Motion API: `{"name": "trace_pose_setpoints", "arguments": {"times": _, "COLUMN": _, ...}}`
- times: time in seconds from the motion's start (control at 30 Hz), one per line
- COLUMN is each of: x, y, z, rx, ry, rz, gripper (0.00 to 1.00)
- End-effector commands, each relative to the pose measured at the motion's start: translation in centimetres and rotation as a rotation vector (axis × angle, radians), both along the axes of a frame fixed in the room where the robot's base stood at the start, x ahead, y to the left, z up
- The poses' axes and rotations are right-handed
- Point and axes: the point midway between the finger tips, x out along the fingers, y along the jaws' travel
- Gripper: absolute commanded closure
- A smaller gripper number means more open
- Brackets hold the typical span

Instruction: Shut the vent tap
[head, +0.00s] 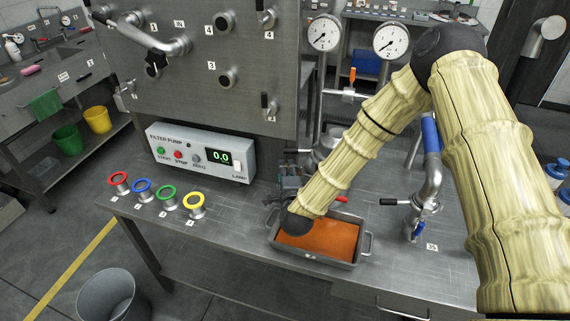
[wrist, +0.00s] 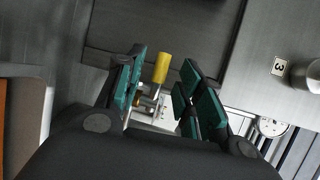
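In the wrist view a small metal tap with a yellow handle (wrist: 161,68) shows between and beyond the fingers of my gripper (wrist: 163,80). The handle points up in that picture. The fingers, with teal pads, are apart, and nothing is seen held between them. In the head view my gripper (head: 291,180) is partly hidden behind my arm, above the bench near the tray. A small tap with an orange upright handle (head: 352,75) is on the pipework below the gauges. No label names the vent tap, and I cannot tell whether these are the same tap.
A grey tray (head: 346,264) with orange contents lies below my arm. The filter pump box (head: 202,153) and several coloured rings stand to the left. A bent pipe with a valve (head: 429,195) rises at the right.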

Motion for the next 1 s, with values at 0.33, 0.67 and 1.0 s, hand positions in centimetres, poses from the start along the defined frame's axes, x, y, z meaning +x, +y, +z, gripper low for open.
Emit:
{"name": "trace_pose_setpoints", "arguments": {"times": 0.33, "x": 2.9, "y": 0.3, "z": -0.5, "rx": -0.001, "ry": 0.000, "rz": 0.000, "gripper": 0.63}}
{"name": "trace_pose_setpoints", "arguments": {"times": 0.67, "x": 3.1, "y": 0.4, "z": -0.6, "rx": -0.001, "ry": 0.000, "rz": 0.001, "gripper": 0.67}}
{"name": "trace_pose_setpoints", "arguments": {"times": 1.0, "x": 3.1, "y": 0.4, "z": -0.6, "rx": -0.001, "ry": 0.000, "rz": 0.001, "gripper": 1.00}}
